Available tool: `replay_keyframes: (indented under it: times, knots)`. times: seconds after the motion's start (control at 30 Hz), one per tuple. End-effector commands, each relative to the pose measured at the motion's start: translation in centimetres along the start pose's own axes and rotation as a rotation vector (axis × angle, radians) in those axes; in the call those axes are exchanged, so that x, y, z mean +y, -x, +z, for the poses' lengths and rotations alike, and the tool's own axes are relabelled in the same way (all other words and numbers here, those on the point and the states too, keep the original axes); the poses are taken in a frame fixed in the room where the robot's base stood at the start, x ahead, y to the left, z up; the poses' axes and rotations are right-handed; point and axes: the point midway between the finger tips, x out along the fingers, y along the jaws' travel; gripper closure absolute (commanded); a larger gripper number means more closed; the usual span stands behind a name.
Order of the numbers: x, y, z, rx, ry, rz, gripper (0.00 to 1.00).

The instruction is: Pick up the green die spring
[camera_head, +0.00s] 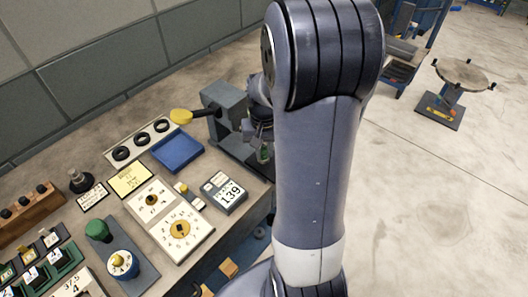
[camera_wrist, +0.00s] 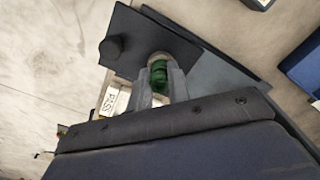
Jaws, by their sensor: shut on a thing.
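The green die spring (camera_wrist: 159,76) stands between the two fingers of my gripper (camera_wrist: 161,84) in the wrist view. My gripper is shut on it. In the head view a small green part of the spring (camera_head: 264,154) shows below my gripper (camera_head: 262,141), beside the grey bench press (camera_head: 226,112). Dark plates of the stand (camera_wrist: 136,57) lie around and behind the spring in the wrist view. I cannot tell whether the spring's lower end touches anything. My arm hides much of the area to the right.
A blue tray (camera_head: 178,151) and a yellow round paddle (camera_head: 181,116) are left of the press. A display box reading 139 (camera_head: 224,193) and a white dial board (camera_head: 181,230) stand nearer. A green-knobbed piece (camera_head: 98,230) is at lower left.

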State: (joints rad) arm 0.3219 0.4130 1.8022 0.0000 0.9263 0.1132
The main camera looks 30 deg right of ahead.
Motion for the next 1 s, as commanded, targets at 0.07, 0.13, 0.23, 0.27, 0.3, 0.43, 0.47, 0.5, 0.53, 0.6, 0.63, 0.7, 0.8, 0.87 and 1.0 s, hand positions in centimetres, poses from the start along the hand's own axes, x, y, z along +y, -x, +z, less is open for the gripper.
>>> replay_keyframes:
  times: [0.07, 0.13, 0.23, 0.27, 0.3, 0.43, 0.47, 0.5, 0.53, 0.6, 0.63, 0.7, 0.8, 0.87, 1.0]
  knots:
    - [0.0, 0.2, 0.0, 0.002, 0.0, 0.0, 1.0]
    - [0.0, 0.9, -0.1, 0.004, 0.0, 0.0, 1.0]
    - [0.0, 2.5, -0.1, 0.006, 0.0, -0.001, 1.0]
    - [0.0, 3.1, -0.1, 0.007, 0.0, -0.001, 1.0]
    - [0.0, 4.0, -0.2, 0.008, 0.0, -0.001, 1.0]
    - [0.0, 6.6, -0.1, 0.006, 0.0, -0.001, 1.0]
    - [0.0, 7.2, -0.1, 0.006, 0.0, -0.001, 1.0]
    - [0.0, 7.8, -0.1, 0.006, 0.0, -0.001, 1.0]
    - [0.0, 8.3, -0.1, 0.004, 0.0, 0.0, 1.0]
    - [0.0, 9.2, -0.1, 0.004, 0.0, 0.0, 1.0]
    - [0.0, 9.6, -0.1, 0.003, 0.0, 0.0, 1.0]
    - [0.0, 10.2, 0.0, 0.001, 0.0, 0.0, 1.0]
    - [0.0, 11.1, 0.0, 0.0, 0.0, 0.0, 1.0]
    - [0.0, 11.5, 0.0, 0.0, 0.0, 0.0, 1.0]
    - [0.0, 12.3, 0.0, 0.0, 0.0, 0.0, 1.0]
